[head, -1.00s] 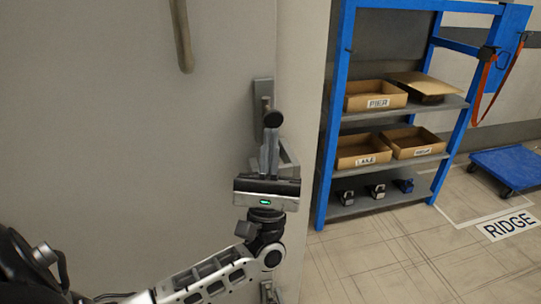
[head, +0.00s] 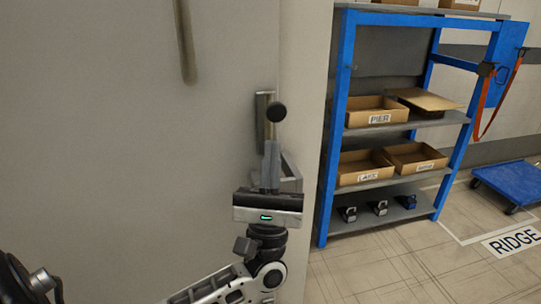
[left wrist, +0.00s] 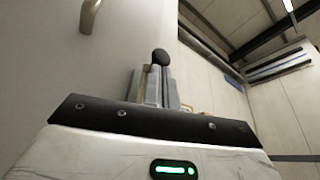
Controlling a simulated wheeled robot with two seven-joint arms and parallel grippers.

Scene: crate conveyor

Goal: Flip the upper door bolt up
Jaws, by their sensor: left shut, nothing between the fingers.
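The upper door bolt is a grey metal plate (head: 263,97) with a round black knob (head: 277,112), near the right edge of the pale door. The knob sits high, close to the plate's top end. My left gripper (head: 271,144) is upright with its fingers shut and empty. Its tips are just below the knob, with a small gap between in the head view. In the left wrist view, the knob (left wrist: 160,57) shows just beyond the shut fingertips; contact cannot be told there. The fingers hide part of the bolt's lower portion. My right gripper is not in view.
A vertical door handle (head: 186,45) is up and left of the bolt. A blue shelf rack (head: 337,130) with cardboard boxes stands to the right, beyond the door frame. A blue cart (head: 509,184) and open floor lie farther right.

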